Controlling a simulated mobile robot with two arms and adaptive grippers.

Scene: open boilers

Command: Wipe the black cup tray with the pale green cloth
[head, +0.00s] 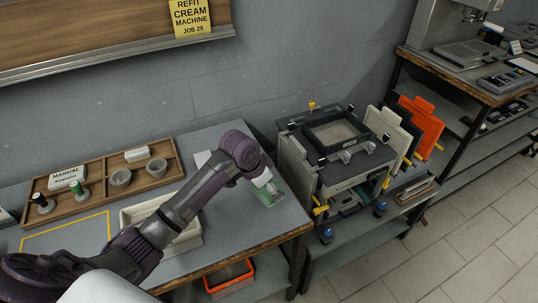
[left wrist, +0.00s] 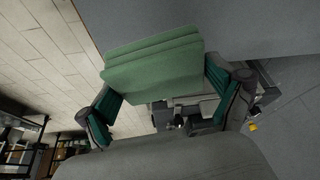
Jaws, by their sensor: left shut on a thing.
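The pale green cloth (head: 270,196) is held in my left gripper (head: 264,182), over the right part of the grey table, left of the machine. In the left wrist view the folded cloth (left wrist: 155,66) spans between the two green-padded fingers of the left gripper (left wrist: 163,92). A square black tray (head: 335,134) with a raised rim and a grey inside sits on top of the machine; I take it for the cup tray. The cloth is apart from it. My right gripper is in neither view.
The open machine (head: 300,160) stands on a lower bench with orange, cream and dark panels (head: 419,122) leaning at its right. A wooden organizer (head: 105,188) and a cream tray (head: 190,236) are on the table. An orange bin (head: 231,279) sits below.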

